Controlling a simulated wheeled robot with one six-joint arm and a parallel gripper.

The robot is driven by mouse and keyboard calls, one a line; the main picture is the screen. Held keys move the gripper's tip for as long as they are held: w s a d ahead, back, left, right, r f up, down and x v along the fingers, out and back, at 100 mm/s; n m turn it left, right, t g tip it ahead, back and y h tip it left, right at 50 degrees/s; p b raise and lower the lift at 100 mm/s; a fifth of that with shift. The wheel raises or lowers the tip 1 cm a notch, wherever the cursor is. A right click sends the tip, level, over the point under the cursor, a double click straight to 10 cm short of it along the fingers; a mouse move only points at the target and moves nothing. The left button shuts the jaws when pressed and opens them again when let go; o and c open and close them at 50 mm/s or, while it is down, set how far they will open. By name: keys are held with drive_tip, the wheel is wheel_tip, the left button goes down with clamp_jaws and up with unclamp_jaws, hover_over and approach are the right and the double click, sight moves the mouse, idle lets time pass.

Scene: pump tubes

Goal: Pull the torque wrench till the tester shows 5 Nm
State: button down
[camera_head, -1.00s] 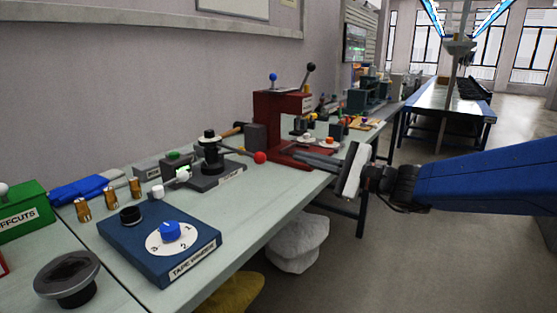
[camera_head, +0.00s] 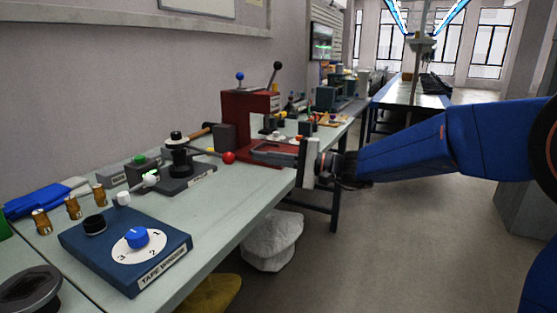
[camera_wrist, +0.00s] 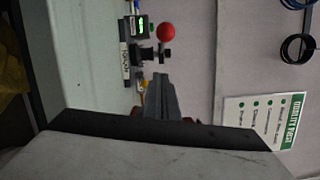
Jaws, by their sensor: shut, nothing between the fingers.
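The torque tester (camera_head: 190,182) is a dark base on the bench with a black upright post. A lever runs right from the post to a red ball (camera_head: 229,157), which I take for the wrench's end. In the wrist view, the red ball (camera_wrist: 166,32) and the base's label strip (camera_wrist: 126,62) show at the top. A small lit green display (camera_wrist: 143,26) is beside them; its digits are too small to read. My gripper (camera_head: 257,149) is shut and empty, to the right of the red ball and apart from it. Its fingers (camera_wrist: 160,78) also show in the wrist view.
A red press (camera_head: 237,110) stands just behind my gripper. A blue tape winder box (camera_head: 165,262) with a dial and several brass pieces (camera_head: 73,207) are at the front left. A white sack (camera_head: 271,242) is on the floor. The bench front between winder and gripper is clear.

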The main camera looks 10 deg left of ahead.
drive_tip(key=shift+s+a+r, duration=0.25)
drive_tip(key=shift+s+a, duration=0.65)
drive_tip(key=shift+a, duration=0.1)
drive_tip(key=shift+s+a+r, duration=0.2)
drive_tip(key=shift+s+a, duration=0.65)
drive_tip(key=shift+a, duration=0.1)
